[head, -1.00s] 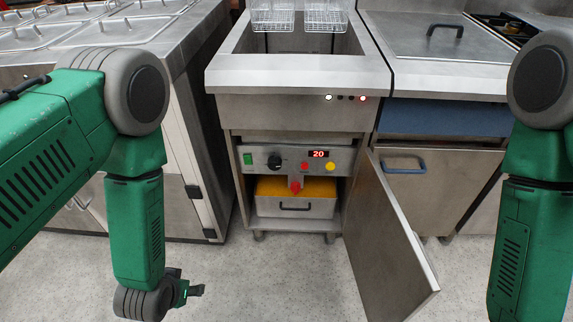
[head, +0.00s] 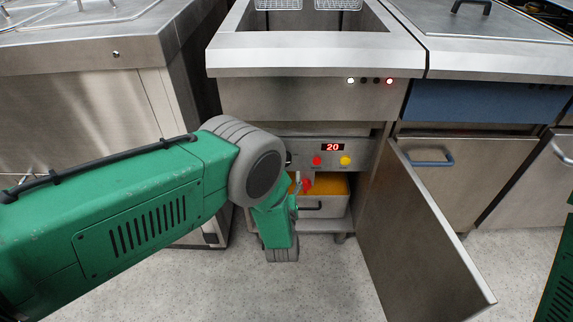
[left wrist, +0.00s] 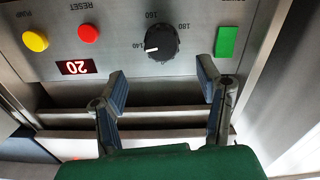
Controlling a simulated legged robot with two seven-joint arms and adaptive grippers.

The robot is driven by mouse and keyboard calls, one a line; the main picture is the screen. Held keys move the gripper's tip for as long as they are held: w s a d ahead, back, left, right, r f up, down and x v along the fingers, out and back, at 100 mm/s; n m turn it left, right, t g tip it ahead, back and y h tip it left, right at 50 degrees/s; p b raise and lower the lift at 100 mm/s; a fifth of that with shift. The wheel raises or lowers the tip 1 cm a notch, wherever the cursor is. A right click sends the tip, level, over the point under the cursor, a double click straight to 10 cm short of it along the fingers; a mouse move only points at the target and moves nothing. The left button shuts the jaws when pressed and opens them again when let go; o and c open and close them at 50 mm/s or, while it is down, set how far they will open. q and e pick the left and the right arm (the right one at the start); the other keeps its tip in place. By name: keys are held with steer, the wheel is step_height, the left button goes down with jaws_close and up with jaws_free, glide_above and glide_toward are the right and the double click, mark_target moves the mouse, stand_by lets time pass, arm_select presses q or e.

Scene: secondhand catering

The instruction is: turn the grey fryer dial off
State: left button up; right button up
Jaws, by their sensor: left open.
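The fryer dial (left wrist: 162,42) is a dark grey, nearly black round knob on the steel control panel, upside down in the left wrist view. Its white mark points near 140; 160 and 180 are also printed around it. In the head view my left arm hides nearly all of it. My left gripper (left wrist: 163,80) is open and empty, its two fingers spread just below the dial in the wrist picture, apart from it. In the head view it is mostly hidden behind my arm. My right gripper is out of view.
A green switch (left wrist: 227,42), red button (left wrist: 88,33), yellow button (left wrist: 35,41) and display reading 20 (left wrist: 76,67) share the panel. A red valve handle (head: 307,184) sits below it. The open cabinet door (head: 415,240) stands at the right.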

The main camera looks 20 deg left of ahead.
arm_select(q)
steer(key=shift+b+x, duration=1.05)
steer(key=shift+x, duration=2.65)
steer(key=shift+a, duration=0.1)
steer(key=shift+a+f, duration=0.1)
steer(key=shift+a, duration=0.1)
steer(key=c, duration=0.3)
steer(key=shift+a+f, duration=0.1)
steer(key=shift+a, duration=0.05)
steer(key=c, duration=0.9)
steer(key=shift+o, duration=0.3)
steer(key=shift+d, duration=0.3)
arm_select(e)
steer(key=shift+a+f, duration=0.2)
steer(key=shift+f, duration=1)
